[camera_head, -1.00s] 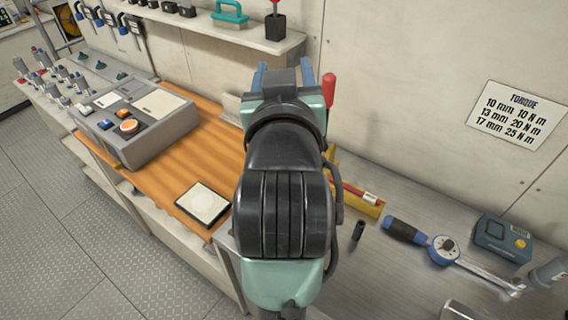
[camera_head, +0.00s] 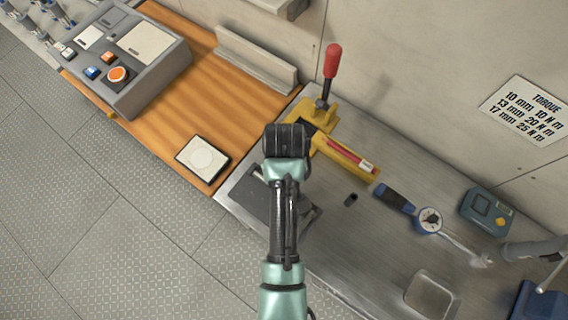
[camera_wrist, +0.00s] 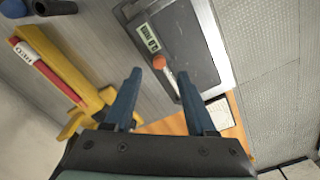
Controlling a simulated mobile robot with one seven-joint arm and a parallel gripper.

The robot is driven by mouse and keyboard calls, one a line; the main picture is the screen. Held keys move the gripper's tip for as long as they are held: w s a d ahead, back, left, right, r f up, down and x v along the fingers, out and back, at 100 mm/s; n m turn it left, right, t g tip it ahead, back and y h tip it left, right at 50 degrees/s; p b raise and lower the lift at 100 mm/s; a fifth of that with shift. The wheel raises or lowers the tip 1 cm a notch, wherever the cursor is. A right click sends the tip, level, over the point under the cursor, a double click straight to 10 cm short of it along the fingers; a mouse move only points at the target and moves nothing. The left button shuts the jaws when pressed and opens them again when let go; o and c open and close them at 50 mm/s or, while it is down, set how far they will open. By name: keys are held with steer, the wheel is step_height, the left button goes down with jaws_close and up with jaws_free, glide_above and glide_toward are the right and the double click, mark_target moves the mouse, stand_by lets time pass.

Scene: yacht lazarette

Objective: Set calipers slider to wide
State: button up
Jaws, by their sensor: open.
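In the wrist view, a dark grey flat plate (camera_wrist: 190,45) carries a small digital display (camera_wrist: 148,38). An orange-red knob (camera_wrist: 158,62) on a pale stem is beside the display; this looks like the calipers and its slider, but the jaws cannot be made out. My gripper (camera_wrist: 160,76) is open, its blue fingers apart over the plate's edge. The knob appears between the fingertips, with no clear contact. In the head view, the dark plate (camera_head: 258,192) lies on the steel bench, partly hidden by my arm, which also hides my fingers.
A yellow fixture (camera_head: 345,158) with a red lever (camera_head: 332,62) stands beside my arm. A blue-handled torque wrench (camera_head: 430,220), a blue-green box (camera_head: 487,211) and a shallow tray (camera_head: 430,296) lie rightward. A grey control box (camera_head: 130,70) stands on the wooden top.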

step_height(320, 180, down, 6)
steer(key=shift+w+r, duration=0.15)
steer(key=shift+c, duration=0.2)
jaws_close()
stand_by(1.4)
